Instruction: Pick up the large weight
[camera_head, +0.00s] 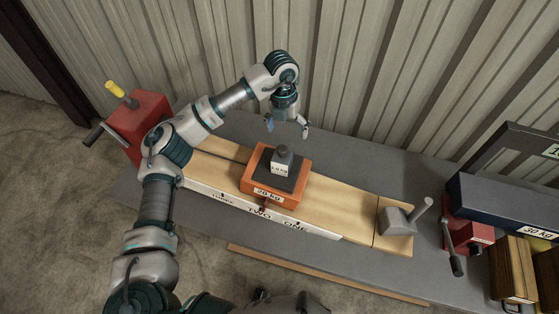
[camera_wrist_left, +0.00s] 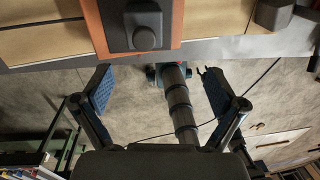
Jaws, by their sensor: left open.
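An orange block (camera_head: 262,185) labelled 20 kg, with a dark top, sits on the wooden board (camera_head: 340,203). A small grey weight (camera_head: 282,163) with a knob and a white label stands upright on it. My left gripper (camera_head: 287,125) is open and empty, fingers pointing down, above and behind the small weight and apart from it. In the left wrist view, the small weight (camera_wrist_left: 143,30) and the orange block (camera_wrist_left: 101,28) are at the top edge, beyond the open fingers (camera_wrist_left: 160,92). My right gripper is not in view.
A red clamp-like device (camera_head: 139,124) stands at the left end. A grey block with a handle (camera_head: 396,220) sits on the board's right end. A dark blue block (camera_head: 503,207) with a weight label and wooden blocks (camera_head: 513,268) are at right. A corrugated wall (camera_head: 400,70) rises behind.

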